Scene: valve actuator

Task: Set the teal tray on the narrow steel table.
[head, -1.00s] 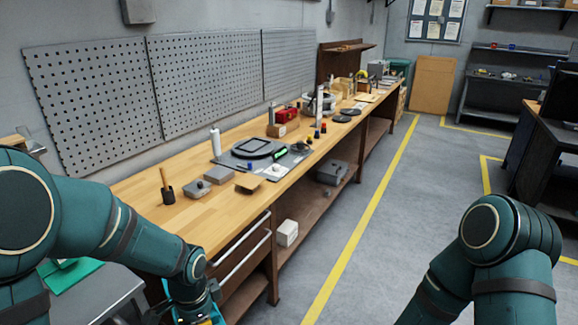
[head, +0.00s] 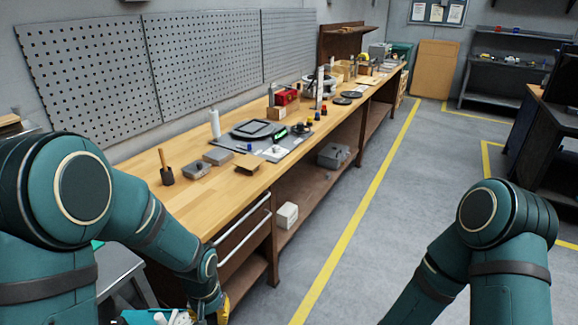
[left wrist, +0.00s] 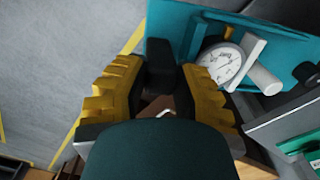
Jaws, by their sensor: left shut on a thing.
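The teal tray (head: 142,317) shows at the bottom edge of the head view, mostly cut off, with white items in it. In the left wrist view the tray (left wrist: 172,25) carries a round dial gauge (left wrist: 220,65) and a white T-shaped piece (left wrist: 255,65). My left gripper (head: 212,308) is at its right end. In the left wrist view the gripper's yellow fingers (left wrist: 160,80) are shut on a dark grip part of the tray. The narrow steel table (head: 118,268) is at the left, partly behind my left arm. My right gripper is out of view.
A long wooden workbench (head: 222,192) runs into the distance, bearing a white bottle (head: 215,124), a dark mat and several parts. A green item (head: 97,244) shows on the steel table. Floor (head: 335,235) right of the bench is clear.

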